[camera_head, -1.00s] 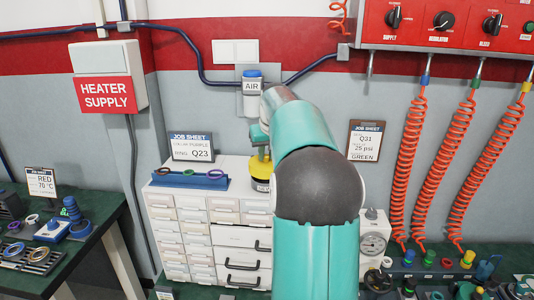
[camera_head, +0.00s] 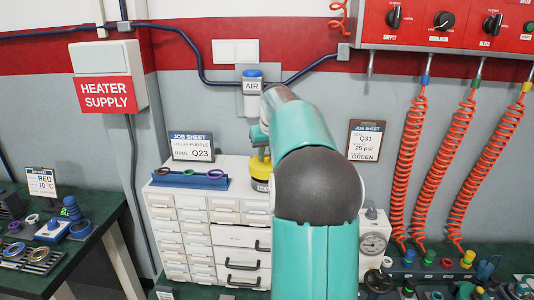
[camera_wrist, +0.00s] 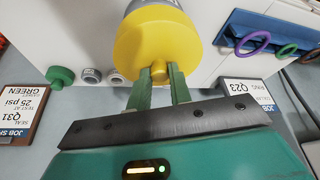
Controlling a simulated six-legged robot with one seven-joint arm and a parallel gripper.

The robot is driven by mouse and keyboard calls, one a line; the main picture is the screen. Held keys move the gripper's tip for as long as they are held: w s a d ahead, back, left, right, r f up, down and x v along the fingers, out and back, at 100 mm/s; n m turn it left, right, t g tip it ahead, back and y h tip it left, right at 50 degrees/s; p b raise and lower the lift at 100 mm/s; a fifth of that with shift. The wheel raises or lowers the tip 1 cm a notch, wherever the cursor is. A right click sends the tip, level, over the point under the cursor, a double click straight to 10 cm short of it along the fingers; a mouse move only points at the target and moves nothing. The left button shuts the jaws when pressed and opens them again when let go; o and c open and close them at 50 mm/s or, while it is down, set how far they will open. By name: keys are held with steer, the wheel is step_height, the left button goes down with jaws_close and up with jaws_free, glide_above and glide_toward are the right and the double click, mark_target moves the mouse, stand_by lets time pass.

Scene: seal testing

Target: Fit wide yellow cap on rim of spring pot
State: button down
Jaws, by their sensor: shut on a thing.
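The wide yellow cap (camera_wrist: 155,45) fills the upper middle of the wrist view, its round face and small knob toward me. My gripper (camera_wrist: 158,78) has its two green fingers closed on the knob. The spring pot (camera_wrist: 150,5), a grey body, shows just beyond the cap at the top edge. The cap lines up closely with it, but I cannot tell whether it is seated on the rim.
A blue rack (camera_head: 188,180) with coloured rings stands left on the white drawer cabinet (camera_head: 190,235), before the Q23 job sheet (camera_head: 192,147). In the wrist view, a green knob (camera_wrist: 60,76) and small grey round parts lie left of the cap. Orange hoses hang at right.

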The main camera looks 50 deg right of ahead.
mark_target(267, 157)
steer(key=shift+f, duration=1.45)
steer(key=c, duration=1.2)
jaws_free()
steer(key=shift+r, duration=3.55)
